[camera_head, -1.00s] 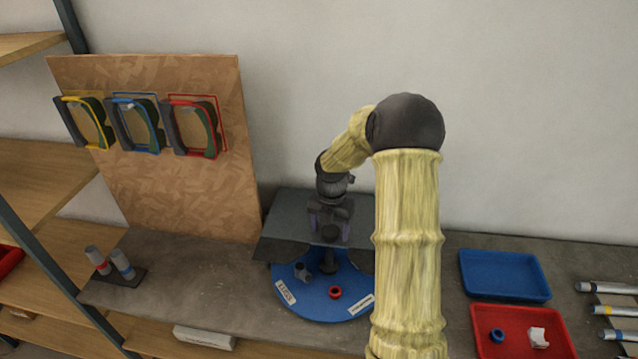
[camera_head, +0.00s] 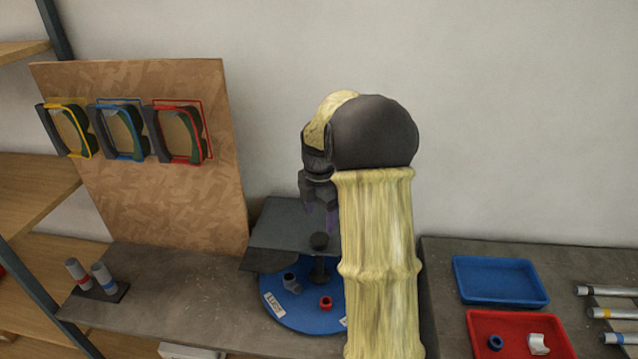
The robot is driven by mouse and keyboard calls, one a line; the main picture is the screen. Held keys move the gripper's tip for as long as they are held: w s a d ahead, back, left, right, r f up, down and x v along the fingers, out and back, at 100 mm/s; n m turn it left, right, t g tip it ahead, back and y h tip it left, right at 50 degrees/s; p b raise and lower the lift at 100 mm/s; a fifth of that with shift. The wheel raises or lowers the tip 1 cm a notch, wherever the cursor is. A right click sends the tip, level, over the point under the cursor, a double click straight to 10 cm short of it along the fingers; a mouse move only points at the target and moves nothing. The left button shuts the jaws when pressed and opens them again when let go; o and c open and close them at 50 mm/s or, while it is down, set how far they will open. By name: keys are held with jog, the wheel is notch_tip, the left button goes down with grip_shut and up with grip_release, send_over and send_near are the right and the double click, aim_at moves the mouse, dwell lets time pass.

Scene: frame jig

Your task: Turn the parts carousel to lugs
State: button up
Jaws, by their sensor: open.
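The parts carousel is a round blue turntable (camera_head: 298,313) on the grey bench, partly under a dark grey cover (camera_head: 275,228). A white label reading LUGS (camera_head: 273,305) lies at its front left. A second white label at its right is mostly hidden by my arm. A dark knob on a post (camera_head: 319,242) stands up at the cover's front edge. A grey fitting (camera_head: 291,283) and a red ring (camera_head: 326,303) sit on the blue disc. My gripper (camera_head: 322,222) points down just above the knob, partly hidden behind my arm; it is open.
A blue tray (camera_head: 500,281) stands empty at the right. A red tray (camera_head: 515,335) holds a blue ring and a white part. Tubes (camera_head: 612,313) lie at the far right. A board (camera_head: 150,190) with coloured frames stands at the back left. Two banded tubes (camera_head: 91,276) stand at the left.

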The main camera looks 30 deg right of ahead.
aim_at(320, 238)
notch_tip(320, 238, up, 10)
jog(key=shift+b, duration=0.45)
jog(key=shift+f, duration=0.2)
jog(key=m+b, duration=0.6)
jog(key=m, duration=0.3)
notch_tip(320, 238, down, 17)
jog(key=shift+f, duration=0.15)
dwell(0.5)
